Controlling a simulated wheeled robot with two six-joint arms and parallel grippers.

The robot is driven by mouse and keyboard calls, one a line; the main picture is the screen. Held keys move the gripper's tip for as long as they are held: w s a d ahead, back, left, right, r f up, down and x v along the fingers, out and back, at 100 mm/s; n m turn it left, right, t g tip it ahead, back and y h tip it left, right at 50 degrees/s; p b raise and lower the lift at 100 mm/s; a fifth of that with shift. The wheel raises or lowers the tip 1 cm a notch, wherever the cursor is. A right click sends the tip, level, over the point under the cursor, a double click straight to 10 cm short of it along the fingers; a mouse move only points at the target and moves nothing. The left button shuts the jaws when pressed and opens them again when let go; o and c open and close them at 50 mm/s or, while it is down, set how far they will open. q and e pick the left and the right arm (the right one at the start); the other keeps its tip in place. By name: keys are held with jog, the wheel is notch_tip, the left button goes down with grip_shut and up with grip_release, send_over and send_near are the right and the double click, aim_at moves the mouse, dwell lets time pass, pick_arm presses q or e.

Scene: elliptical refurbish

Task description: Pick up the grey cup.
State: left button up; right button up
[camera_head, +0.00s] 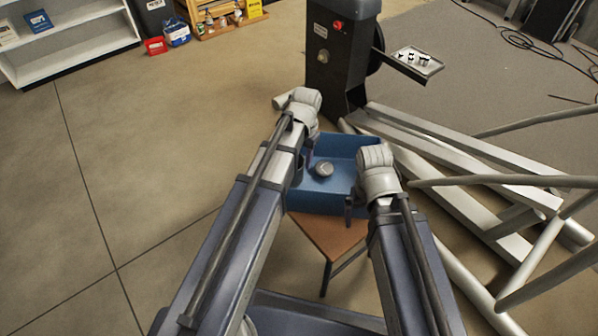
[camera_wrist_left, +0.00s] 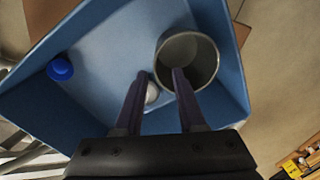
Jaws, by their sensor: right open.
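The grey cup (camera_wrist_left: 206,65) stands in the blue bin with its open mouth facing the left wrist camera. In the head view it is mostly hidden by my left arm. My left gripper (camera_wrist_left: 161,74) is open, with one fingertip over the cup's mouth and the other outside its rim; contact cannot be told. In the head view my left gripper (camera_head: 309,158) reaches into the bin's left side. My right gripper (camera_head: 352,204) is open and empty at the bin's right near side.
The blue bin (camera_head: 325,202) rests on a wooden-topped stand (camera_head: 330,236). It also holds a pale grey round object (camera_head: 321,169) and a blue round object (camera_wrist_left: 60,68). A dark machine (camera_head: 335,50) stands behind; metal beams (camera_head: 480,180) lie at right. Floor at left is clear.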

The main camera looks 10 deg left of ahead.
aim_at(301, 181)
pick_arm(q)
jog(key=shift+f+b, duration=1.3)
pick_arm(e)
jog(key=shift+f, duration=1.25)
pick_arm(q)
jog(key=shift+s+f, duration=0.1)
pick_arm(e)
jog(key=shift+f, duration=0.1)
pick_arm(q)
jog(key=f+b, duration=0.5)
jog(key=shift+s+a, duration=0.1)
jog(key=shift+s, duration=0.1)
pick_arm(e)
notch_tip(301, 181, down, 5)
jog(key=shift+f, duration=0.1)
pick_arm(q)
grip_shut()
